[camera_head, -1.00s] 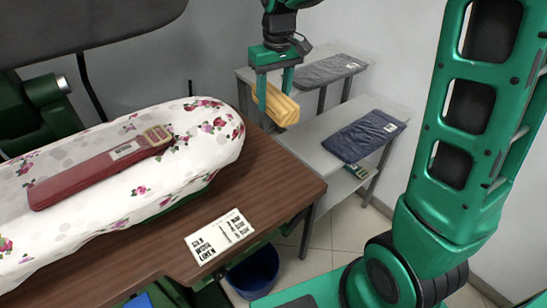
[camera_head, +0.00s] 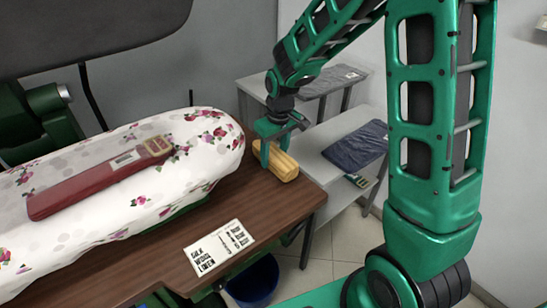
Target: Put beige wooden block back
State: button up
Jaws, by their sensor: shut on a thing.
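The beige wooden block (camera_head: 279,164) is at the far right corner of the brown wooden table (camera_head: 232,208). My gripper (camera_head: 276,157) points down and is shut on the block, with a finger showing on its near left side. The far finger is mostly hidden. The block looks level and very low over the tabletop; I cannot tell whether it touches the wood.
A floral-covered ironing board (camera_head: 90,210) with a red belt-like item (camera_head: 100,180) fills the left. A printed card (camera_head: 219,247) lies on the table's front. Grey shelves behind hold folded dark cloths (camera_head: 357,147). A blue bin (camera_head: 252,280) stands below.

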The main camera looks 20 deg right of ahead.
aim_at(277, 155)
jog(key=shift+f, duration=0.45)
jog(key=shift+f, duration=0.15)
jog(key=o, duration=0.9)
jog(key=shift+o, duration=0.2)
notch_tip(277, 155, up, 12)
jog(key=s, duration=0.1)
jog(key=shift+s+d, duration=0.15)
jog(key=shift+d, duration=0.05)
jog(key=s+d+r+m, duration=0.3)
jog(key=s+d+m, duration=0.1)
jog(key=s+d, duration=0.75)
jog(key=s+d+m, duration=0.2)
jog(key=s+m, duration=0.1)
jog(key=s, duration=0.6)
jog(key=s+d+f+m+g, duration=0.1)
jog(key=s+d+m, duration=0.2)
jog(key=s, duration=0.6)
jog(key=shift+s+d+f, duration=0.15)
jog(key=shift+s+d, duration=0.2)
jog(key=shift+s, duration=0.05)
